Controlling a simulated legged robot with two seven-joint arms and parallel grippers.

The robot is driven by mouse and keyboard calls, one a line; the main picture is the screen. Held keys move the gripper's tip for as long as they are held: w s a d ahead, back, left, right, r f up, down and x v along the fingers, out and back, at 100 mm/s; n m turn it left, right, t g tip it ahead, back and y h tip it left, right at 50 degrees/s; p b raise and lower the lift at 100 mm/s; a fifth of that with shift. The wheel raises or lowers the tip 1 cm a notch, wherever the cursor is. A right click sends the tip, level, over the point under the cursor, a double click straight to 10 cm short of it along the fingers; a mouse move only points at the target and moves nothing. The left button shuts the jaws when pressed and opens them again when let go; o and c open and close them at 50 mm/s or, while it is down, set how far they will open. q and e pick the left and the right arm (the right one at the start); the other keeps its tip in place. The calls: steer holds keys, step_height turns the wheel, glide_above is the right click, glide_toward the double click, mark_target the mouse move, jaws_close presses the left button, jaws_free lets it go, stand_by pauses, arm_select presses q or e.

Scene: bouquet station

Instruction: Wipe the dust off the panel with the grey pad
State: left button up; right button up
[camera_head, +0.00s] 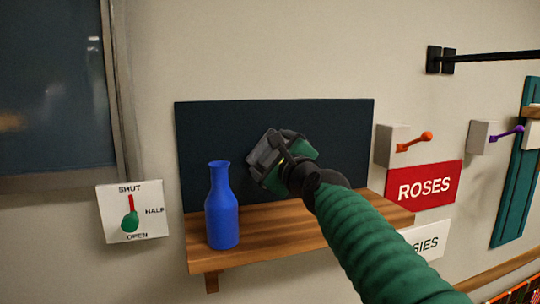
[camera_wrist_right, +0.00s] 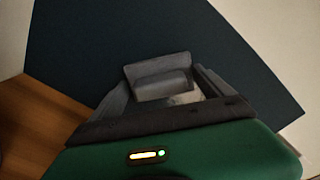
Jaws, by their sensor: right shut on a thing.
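The dark panel (camera_head: 330,125) is mounted on the wall above a wooden shelf. It also fills much of the right wrist view (camera_wrist_right: 80,40). My right gripper (camera_head: 268,158) is in front of the panel's middle, shut on the grey pad (camera_wrist_right: 158,78). The pad faces the panel; I cannot tell whether it touches. Dust is not clearly visible on the panel. My left gripper is not in view.
A blue vase (camera_head: 222,210) stands on the wooden shelf (camera_head: 280,238), left of my right gripper and in front of the panel. A shut/half/open dial (camera_head: 130,212) is at left. A red ROSES sign (camera_head: 424,185) and levers with orange (camera_head: 414,142) and purple (camera_head: 507,133) knobs are at right.

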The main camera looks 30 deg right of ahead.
steer(key=shift+w+d, duration=0.15)
steer(key=shift+d, duration=0.1)
